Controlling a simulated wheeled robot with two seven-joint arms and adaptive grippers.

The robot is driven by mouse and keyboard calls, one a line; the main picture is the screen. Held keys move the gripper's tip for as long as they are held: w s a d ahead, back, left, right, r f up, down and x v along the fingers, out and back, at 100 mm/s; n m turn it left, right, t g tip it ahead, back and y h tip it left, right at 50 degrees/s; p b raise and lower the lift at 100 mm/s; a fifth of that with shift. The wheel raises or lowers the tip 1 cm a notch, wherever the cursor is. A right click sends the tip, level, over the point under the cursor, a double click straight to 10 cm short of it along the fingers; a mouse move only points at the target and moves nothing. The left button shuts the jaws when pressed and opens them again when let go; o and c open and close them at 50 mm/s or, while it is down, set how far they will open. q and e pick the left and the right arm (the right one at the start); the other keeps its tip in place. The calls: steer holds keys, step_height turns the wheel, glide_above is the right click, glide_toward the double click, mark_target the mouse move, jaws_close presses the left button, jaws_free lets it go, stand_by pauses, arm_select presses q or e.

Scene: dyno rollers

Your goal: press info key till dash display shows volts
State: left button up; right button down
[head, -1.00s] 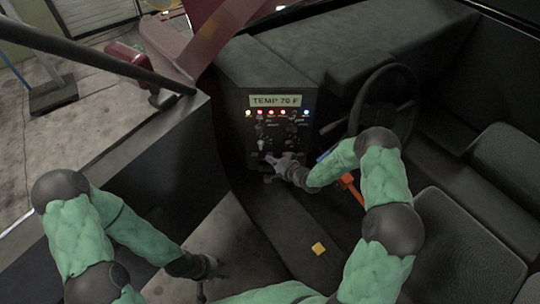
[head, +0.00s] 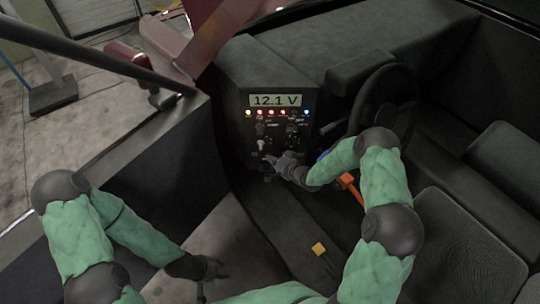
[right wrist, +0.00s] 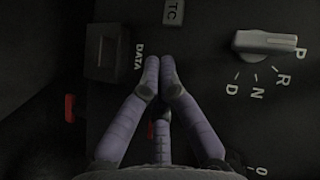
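The dash display (head: 275,100) on the dark panel reads "12.1 V". In the right wrist view, a black square key (right wrist: 107,52) has the label "DATA" beside it. No key labelled "info" is legible. My right gripper (head: 270,158) is at the lower part of the panel. In the right wrist view, its purple fingers (right wrist: 161,64) are shut with tips together and nothing between them. The tips are just right of the "DATA" label, apart from the black key in the picture. My left gripper (head: 216,268) hangs low at the left, away from the panel; its fingers are too dark to read.
A row of coloured lights (head: 271,112) runs below the display. A "TC" key (right wrist: 173,12) and a P-R-D-N selector knob (right wrist: 264,42) are near my right fingers. A steering wheel (head: 413,90) and an orange lever (head: 348,184) are right of the panel.

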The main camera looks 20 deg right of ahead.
steer(key=shift+s, duration=0.1)
steer(key=shift+s+a, duration=0.15)
steer(key=shift+s, duration=0.45)
steer(key=s, duration=0.2)
steer(key=s+a+p, duration=0.1)
steer(key=s, duration=0.1)
steer(key=shift+s+a+p, duration=0.15)
steer(key=shift+s+p, duration=0.15)
steer(key=shift+s, duration=0.1)
stand_by(0.7)
steer(key=s+a+f+n+g, duration=0.2)
steer(key=s+g, duration=0.2)
steer(key=s, duration=0.5)
steer(key=s+a+f+n+g+h, duration=0.1)
steer(key=s+a+f+g, duration=0.2)
steer(key=s, duration=0.7)
steer(key=s+a+f+n+g, duration=0.2)
steer(key=s+g, duration=0.2)
steer(key=s, duration=0.6)
steer(key=shift+s+a+f+n+g+h, duration=0.15)
steer(key=shift+a+f+n+g+h, duration=0.15)
steer(key=shift+f+h, duration=0.1)
